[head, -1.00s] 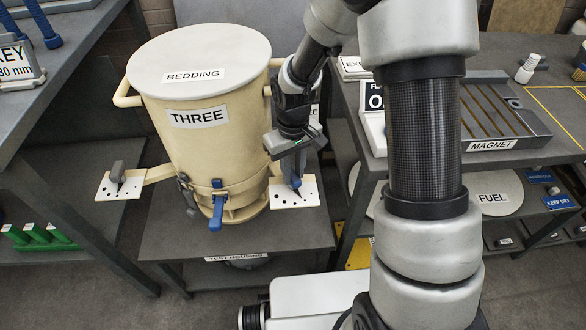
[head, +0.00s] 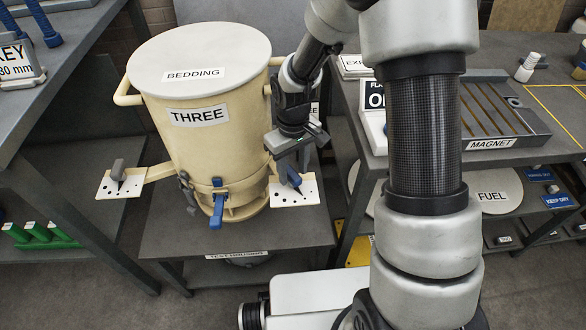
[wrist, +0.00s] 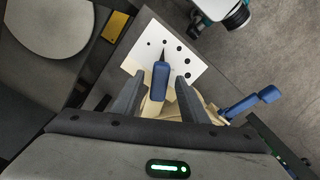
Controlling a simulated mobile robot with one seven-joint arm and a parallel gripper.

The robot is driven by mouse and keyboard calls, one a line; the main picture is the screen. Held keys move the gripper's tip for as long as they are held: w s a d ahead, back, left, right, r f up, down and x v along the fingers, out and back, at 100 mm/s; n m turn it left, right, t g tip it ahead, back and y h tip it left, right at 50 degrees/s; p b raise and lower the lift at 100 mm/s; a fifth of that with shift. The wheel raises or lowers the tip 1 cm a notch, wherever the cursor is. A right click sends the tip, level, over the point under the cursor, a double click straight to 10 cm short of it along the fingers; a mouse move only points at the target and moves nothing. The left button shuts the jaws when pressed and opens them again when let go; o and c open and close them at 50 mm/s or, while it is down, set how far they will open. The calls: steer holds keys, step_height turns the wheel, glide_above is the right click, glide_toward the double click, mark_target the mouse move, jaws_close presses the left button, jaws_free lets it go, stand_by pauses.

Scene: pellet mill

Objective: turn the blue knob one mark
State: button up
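The blue knob (head: 293,175) stands on a white plate (head: 308,195) at the lower right of the cream drum. The plate has black dots of growing size. In the wrist view the blue knob (wrist: 160,82) has a black pointer tip, which points near the second-smallest dot on the white plate (wrist: 200,75). My gripper (head: 291,168) is over the knob. In the wrist view my gripper (wrist: 160,88) has one finger on each side of the knob, with a visible gap on both sides. It is open and holds nothing.
The cream drum (head: 200,145) labelled THREE stands on a dark table. A grey knob (head: 118,170) sits on another white dotted plate at its left. A blue lever (head: 217,208) is on the drum's front. A shelf table (head: 350,140) stands to the right.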

mark_target(293, 174)
step_height(293, 174, up, 17)
steer(key=p, duration=0.3)
steer(key=shift+r+p, duration=0.2)
steer(key=shift+p, duration=0.1)
steer(key=shift+r, duration=0.1)
steer(key=s+d+r+m+t, duration=0.3)
steer(key=s+d+r, duration=0.2)
steer(key=s+r, duration=0.3)
steer(key=s+d+r+m+t, duration=0.35)
steer(key=s+r, duration=0.25)
steer(key=s, duration=0.3)
step_height(293, 174, up, 15)
steer(key=p, duration=1.4)
steer(key=shift+s+d+f+g, duration=0.2)
steer(key=shift+s+d+g, duration=0.1)
steer(key=shift+s+g, duration=0.15)
steer(key=shift+n, duration=0.25)
